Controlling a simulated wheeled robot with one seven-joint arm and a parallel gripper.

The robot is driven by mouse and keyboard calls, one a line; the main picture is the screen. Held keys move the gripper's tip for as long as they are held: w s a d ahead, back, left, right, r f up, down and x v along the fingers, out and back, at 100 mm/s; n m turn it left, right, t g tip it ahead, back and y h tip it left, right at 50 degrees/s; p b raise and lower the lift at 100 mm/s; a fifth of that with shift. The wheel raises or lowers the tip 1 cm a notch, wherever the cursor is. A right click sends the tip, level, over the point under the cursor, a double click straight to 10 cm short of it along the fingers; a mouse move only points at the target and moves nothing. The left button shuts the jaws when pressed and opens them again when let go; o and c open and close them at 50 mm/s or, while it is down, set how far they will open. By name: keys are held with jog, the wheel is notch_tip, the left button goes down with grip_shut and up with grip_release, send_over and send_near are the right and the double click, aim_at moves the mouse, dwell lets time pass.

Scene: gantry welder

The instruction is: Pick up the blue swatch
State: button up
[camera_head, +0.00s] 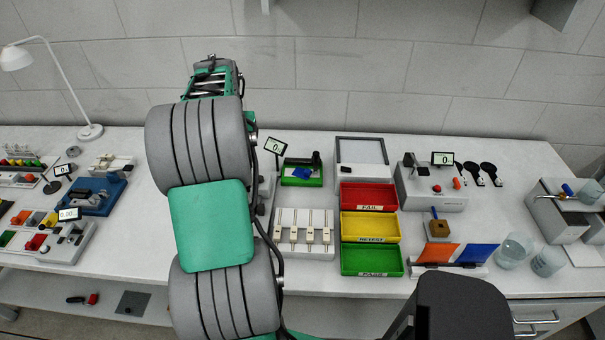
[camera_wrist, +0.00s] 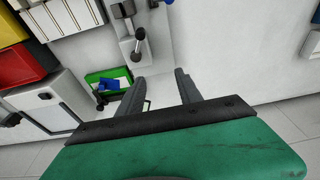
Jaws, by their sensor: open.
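A flat blue swatch (camera_head: 478,255) lies beside an orange swatch (camera_head: 437,254) near the table's front edge, right of the coloured trays. Another small blue piece (camera_head: 299,162) sits on a green-framed stand (camera_head: 313,182) at the back middle, with a dark part beside it. The wrist view also shows this blue piece (camera_wrist: 108,86) and stand (camera_wrist: 92,76), left of my gripper. My gripper (camera_wrist: 160,78) is open with nothing between its fingers. In the head view my arm hides much of the table's left middle; the fingers cannot be made out there.
Red (camera_head: 368,196), yellow (camera_head: 370,228) and green (camera_head: 372,261) trays stand in a column at the middle. A grey-framed panel (camera_head: 362,140) is behind them. Two beakers (camera_head: 514,250) stand at the right. A white instrument with a rod (camera_wrist: 132,38) is close above my fingers in the wrist view.

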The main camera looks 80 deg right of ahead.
aim_at(307, 171)
jog(key=s+d+f+m, duration=0.1)
jog(key=s+d+f, duration=0.1)
jog(key=s, duration=0.3)
jog(key=s+d+f+m, duration=0.2)
jog(key=s+d, duration=0.3)
jog(key=s, duration=0.1)
jog(key=s+d+f+m, duration=0.1)
jog(key=s+d+f, duration=0.2)
jog(key=s, duration=0.3)
jog(key=shift+s+d+f+m+g+y, duration=0.1)
jog(key=shift+s+d+m+g+y, duration=0.1)
jog(key=shift+d+m+g+y, duration=0.3)
jog(key=shift+h, duration=0.3)
jog(key=f+p, duration=0.1)
jog(key=f, duration=0.1)
jog(key=f+p, duration=0.1)
jog(key=f, duration=0.2)
jog(key=d+f+p, duration=0.1)
jog(key=f, duration=0.1)
jog(key=shift+w+f, duration=0.25)
jog(key=shift+w, duration=0.1)
grip_shut()
